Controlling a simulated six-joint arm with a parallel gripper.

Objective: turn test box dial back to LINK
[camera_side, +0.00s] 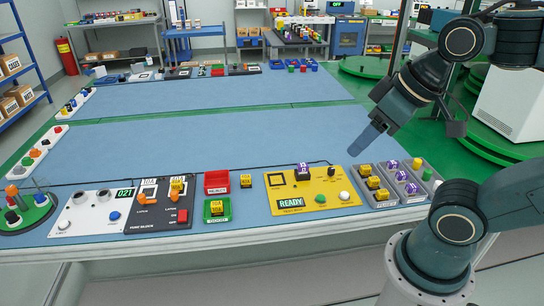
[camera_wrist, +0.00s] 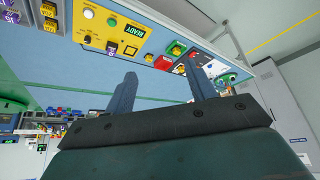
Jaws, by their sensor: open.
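The yellow test box (camera_side: 318,186) sits on the blue bench near its front edge, with a READY display (camera_side: 290,203). Its black dial (camera_side: 331,171) is at the back right of the box; which mark it points to is too small to read. The dial also shows in the wrist view (camera_wrist: 87,38). A purple fuse (camera_side: 303,170) stands on the box left of the dial. My gripper (camera_side: 358,150) is above and behind the box, to the right of the dial and clear of it. In the wrist view its fingers (camera_wrist: 163,88) are apart with nothing between them.
A grey tray of yellow and purple fuses (camera_side: 392,185) stands right of the box. A red bin (camera_side: 217,182), a green tray (camera_side: 217,210) and the black fuse block (camera_side: 160,205) lie to the left.

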